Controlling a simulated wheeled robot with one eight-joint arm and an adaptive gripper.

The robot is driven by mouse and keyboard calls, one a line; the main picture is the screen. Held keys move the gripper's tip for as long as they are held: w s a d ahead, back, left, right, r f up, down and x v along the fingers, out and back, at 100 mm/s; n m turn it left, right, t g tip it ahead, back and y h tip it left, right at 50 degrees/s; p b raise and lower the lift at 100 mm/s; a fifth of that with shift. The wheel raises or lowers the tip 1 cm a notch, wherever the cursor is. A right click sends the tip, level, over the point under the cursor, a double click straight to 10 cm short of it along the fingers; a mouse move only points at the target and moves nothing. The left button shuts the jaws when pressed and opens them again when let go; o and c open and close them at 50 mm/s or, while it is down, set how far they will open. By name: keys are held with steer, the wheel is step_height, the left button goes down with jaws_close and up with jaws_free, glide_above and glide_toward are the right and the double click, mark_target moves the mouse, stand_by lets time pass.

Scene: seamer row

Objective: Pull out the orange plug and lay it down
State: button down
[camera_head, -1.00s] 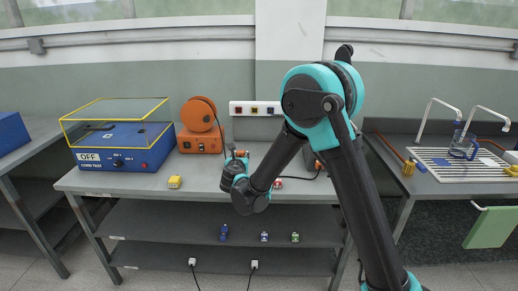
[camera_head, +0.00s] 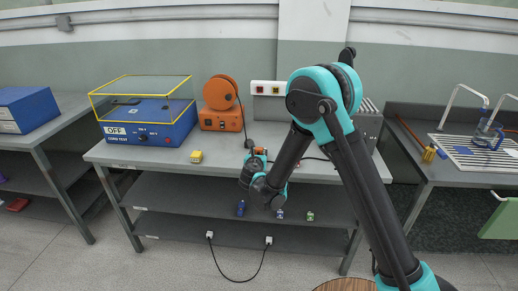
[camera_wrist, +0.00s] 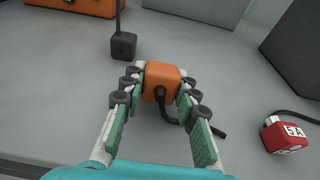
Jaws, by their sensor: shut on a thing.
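The orange plug (camera_wrist: 161,80) is between the fingers of my gripper (camera_wrist: 160,88) in the wrist view. The fingers are shut on its two sides, and a black cord bends away from its near face to the right. The plug is over the grey bench top; I cannot tell whether it touches it. In the head view my gripper (camera_head: 256,158) is low over the bench (camera_head: 125,153), and the plug there is small and mostly hidden by the gripper. The socket strip (camera_head: 266,88) on the wall behind is partly covered by my arm.
A red plug marked 5 A (camera_wrist: 285,137) lies to the right. A dark block with a cable (camera_wrist: 123,45) stands beyond the gripper, near the orange machine (camera_head: 221,119). A yellow block (camera_head: 196,156) and the blue tester (camera_head: 148,128) are to the left. Bench space between them is clear.

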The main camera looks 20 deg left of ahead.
steer(key=shift+f, duration=0.35)
steer(key=c, duration=1.1)
jaws_free()
steer(key=shift+o, duration=0.2)
steer(key=v, duration=1.2)
